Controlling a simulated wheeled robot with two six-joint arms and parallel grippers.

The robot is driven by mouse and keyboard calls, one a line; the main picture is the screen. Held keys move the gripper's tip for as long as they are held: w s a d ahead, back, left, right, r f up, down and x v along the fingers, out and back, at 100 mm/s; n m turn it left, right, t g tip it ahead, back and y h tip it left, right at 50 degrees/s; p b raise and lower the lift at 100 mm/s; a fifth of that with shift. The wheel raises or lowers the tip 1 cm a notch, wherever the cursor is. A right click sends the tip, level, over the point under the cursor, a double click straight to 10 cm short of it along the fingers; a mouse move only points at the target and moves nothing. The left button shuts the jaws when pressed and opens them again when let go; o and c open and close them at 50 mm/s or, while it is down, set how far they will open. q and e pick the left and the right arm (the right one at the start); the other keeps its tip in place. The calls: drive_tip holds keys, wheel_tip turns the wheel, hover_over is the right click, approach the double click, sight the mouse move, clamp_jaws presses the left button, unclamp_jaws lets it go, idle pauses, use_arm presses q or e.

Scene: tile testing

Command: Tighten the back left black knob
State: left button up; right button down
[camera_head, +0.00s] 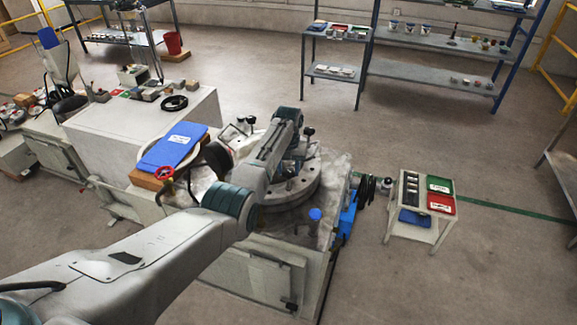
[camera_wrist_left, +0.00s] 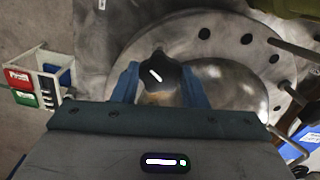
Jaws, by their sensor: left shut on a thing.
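A round grey metal test fixture (camera_head: 287,192) sits on the workbench. My left gripper (camera_wrist_left: 158,88) has its two blue fingers on either side of a black knob (camera_wrist_left: 160,68) with a white mark on top, and is shut on it. In the head view my left arm reaches over the fixture, and its wrist largely hides the fingers and the held knob. My right gripper is not in view.
A blue folder (camera_head: 173,146) lies left of the fixture, near a red valve wheel (camera_head: 165,173). A blue-topped item (camera_head: 315,214) stands at the bench front. A small white stand (camera_head: 415,227) with red and green trays is at right, with open floor around it.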

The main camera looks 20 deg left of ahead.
use_arm(q)
drive_tip(key=shift+r+m+p, duration=0.1)
drive_tip(key=shift+m+p, duration=0.25)
drive_tip(key=shift+m, duration=0.75)
drive_tip(key=shift+w, duration=0.1)
drive_tip(key=o, duration=1)
drive_tip(key=shift+r, duration=0.25)
wheel_tip(320, 180, up, 10)
drive_tip(key=shift+r+b, duration=0.1)
drive_tip(key=shift+b, duration=1.05)
